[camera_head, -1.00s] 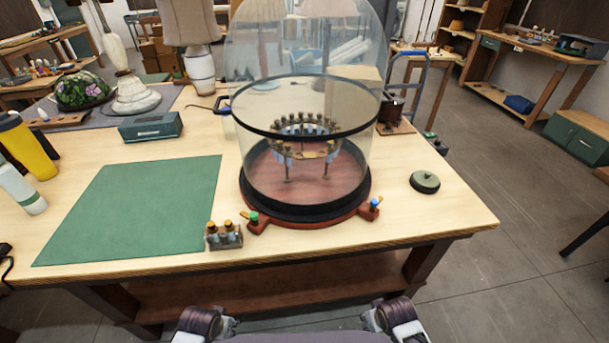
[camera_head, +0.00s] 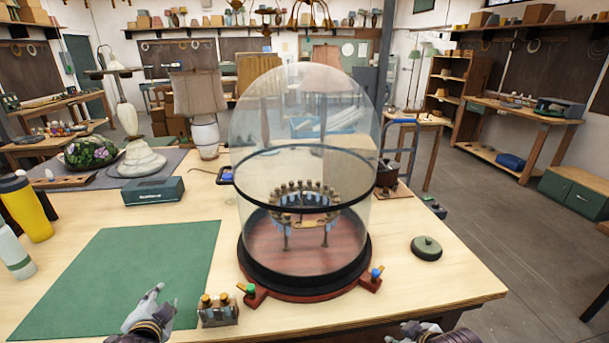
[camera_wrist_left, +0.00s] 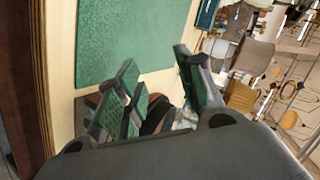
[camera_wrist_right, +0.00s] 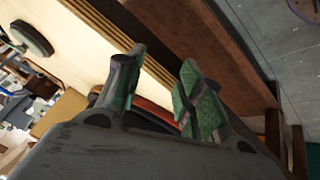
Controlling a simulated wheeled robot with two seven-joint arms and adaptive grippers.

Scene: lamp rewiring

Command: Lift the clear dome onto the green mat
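The clear dome (camera_head: 305,110) stands upright on a red-brown round base (camera_head: 290,292) with a black ring, at the middle of the bench. A black band runs around the dome, and a ring of small posts (camera_head: 305,192) shows inside it. The green mat (camera_head: 120,270) lies flat and bare to the left. My left gripper (camera_head: 158,303) is over the mat's front right corner, apart from the dome; its fingers are spread and empty in the left wrist view (camera_wrist_left: 160,92). My right gripper (camera_head: 415,333) is at the bench's front edge, partly cut off; its fingers are apart and empty in the right wrist view (camera_wrist_right: 158,88).
A small block with orange-topped pieces (camera_head: 217,310) stands between mat and base. A green round lid (camera_head: 426,248) lies right of the dome. A teal box (camera_head: 156,190), lamp (camera_head: 205,120), yellow bottle (camera_head: 27,208) and white bottle (camera_head: 14,250) stand behind and left.

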